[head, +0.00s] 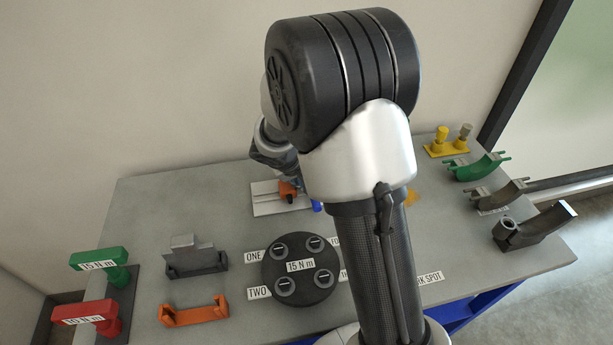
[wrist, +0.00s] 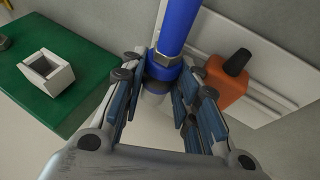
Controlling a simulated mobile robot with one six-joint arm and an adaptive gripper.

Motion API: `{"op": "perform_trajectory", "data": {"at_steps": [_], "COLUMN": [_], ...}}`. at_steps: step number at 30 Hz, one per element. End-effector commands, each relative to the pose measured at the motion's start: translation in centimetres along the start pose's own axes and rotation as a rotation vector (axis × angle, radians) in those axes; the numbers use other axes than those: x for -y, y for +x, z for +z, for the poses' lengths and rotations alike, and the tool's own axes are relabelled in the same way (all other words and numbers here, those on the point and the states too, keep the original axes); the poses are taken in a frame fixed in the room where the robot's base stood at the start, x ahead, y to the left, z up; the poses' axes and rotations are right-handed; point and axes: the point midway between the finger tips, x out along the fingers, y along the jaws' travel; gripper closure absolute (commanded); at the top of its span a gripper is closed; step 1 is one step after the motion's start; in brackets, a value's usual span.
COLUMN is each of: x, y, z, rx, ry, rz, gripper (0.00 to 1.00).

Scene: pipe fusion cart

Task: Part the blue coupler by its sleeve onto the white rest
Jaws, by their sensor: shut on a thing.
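My gripper (wrist: 160,82) is shut on the blue coupler (wrist: 179,25) in the wrist view, with the pads on either side of its lower collar. The coupler runs up out of the top of that view. A pale part shows below the collar between the fingers; I cannot tell whether it is joined to the coupler. A white block with a square opening (wrist: 48,73), possibly the white rest, sits on a green board left of the gripper. In the head view a small blue piece (head: 316,206) shows beside my arm, which hides the gripper.
An orange block with a black knob (wrist: 229,77) stands close right of the gripper on a white panel (wrist: 273,75). In the head view, a black round plate (head: 300,292), an orange bracket (head: 193,312) and red (head: 87,317) and green (head: 99,259) tools occupy the grey table (head: 145,215).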

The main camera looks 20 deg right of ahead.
Motion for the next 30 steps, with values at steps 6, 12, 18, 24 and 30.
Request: {"op": "perform_trajectory", "data": {"at_steps": [6, 12, 18, 24, 30], "x": [0.03, 0.14, 0.17, 0.19, 0.18], "y": [0.08, 0.36, 0.39, 0.4, 0.39], "z": [0.02, 0.13, 0.16, 0.18, 0.17], "rx": [0.0, 0.0, 0.0, 0.001, 0.0], "ry": [0.0, -0.001, -0.001, -0.001, 0.0], "rz": [0.0, 0.001, 0.0, 0.0, 0.0], "gripper": [1.0, 1.0, 0.61, 0.48, 0.48]}}
